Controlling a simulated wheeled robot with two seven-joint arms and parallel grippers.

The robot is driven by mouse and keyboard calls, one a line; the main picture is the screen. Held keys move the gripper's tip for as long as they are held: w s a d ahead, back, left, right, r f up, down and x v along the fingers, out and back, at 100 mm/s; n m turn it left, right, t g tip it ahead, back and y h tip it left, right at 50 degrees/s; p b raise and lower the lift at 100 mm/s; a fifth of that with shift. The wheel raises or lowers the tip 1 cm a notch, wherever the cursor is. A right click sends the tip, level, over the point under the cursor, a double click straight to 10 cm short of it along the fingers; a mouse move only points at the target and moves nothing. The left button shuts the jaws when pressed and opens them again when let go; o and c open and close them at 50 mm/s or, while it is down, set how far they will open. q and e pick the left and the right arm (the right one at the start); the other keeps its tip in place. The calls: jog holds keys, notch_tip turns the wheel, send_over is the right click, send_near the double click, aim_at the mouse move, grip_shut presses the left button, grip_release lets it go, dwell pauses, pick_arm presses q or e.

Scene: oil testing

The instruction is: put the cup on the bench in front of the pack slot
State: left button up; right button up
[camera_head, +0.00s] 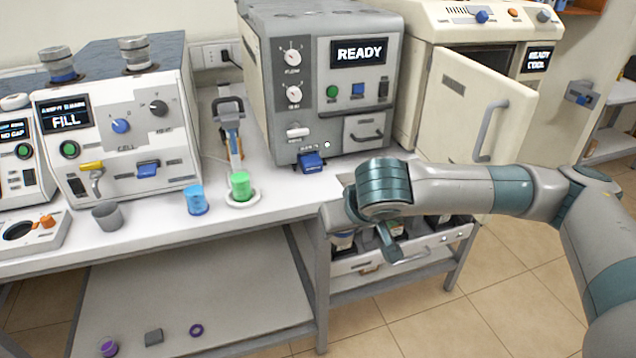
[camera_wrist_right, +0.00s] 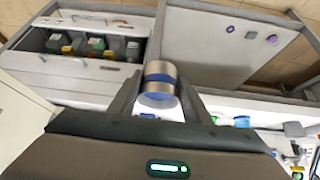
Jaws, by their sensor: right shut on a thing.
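A silver metal cup with a blue band (camera_wrist_right: 160,84) sits between the fingers of my right gripper (camera_wrist_right: 157,100) in the right wrist view. The gripper is shut on it. A grey machine reading READY (camera_head: 330,85) stands on the bench behind the arm. A blue part (camera_head: 311,162) sticks out low on its front; I cannot read which label marks the pack slot. My left gripper is not in view.
A blue cup (camera_head: 196,200), a green cup (camera_head: 240,187) on a white dish and a grey cup (camera_head: 107,217) stand left on the bench. The FILL machine (camera_head: 120,130) is behind them. A beige cabinet door (camera_head: 475,105) stands open at right. An open drawer (camera_head: 400,255) holds several containers below.

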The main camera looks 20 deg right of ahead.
pick_arm(q)
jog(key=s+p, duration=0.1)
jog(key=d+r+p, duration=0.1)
jog(key=p, duration=0.1)
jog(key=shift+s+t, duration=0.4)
pick_arm(e)
jog(key=w+d+r, duration=0.5)
jog(key=w+d, duration=0.1)
jog(key=w, duration=0.2)
jog(key=w+d+r, duration=0.5)
jog(key=w+d, duration=0.2)
jog(key=w, duration=0.2)
jog(key=shift+w, duration=0.2)
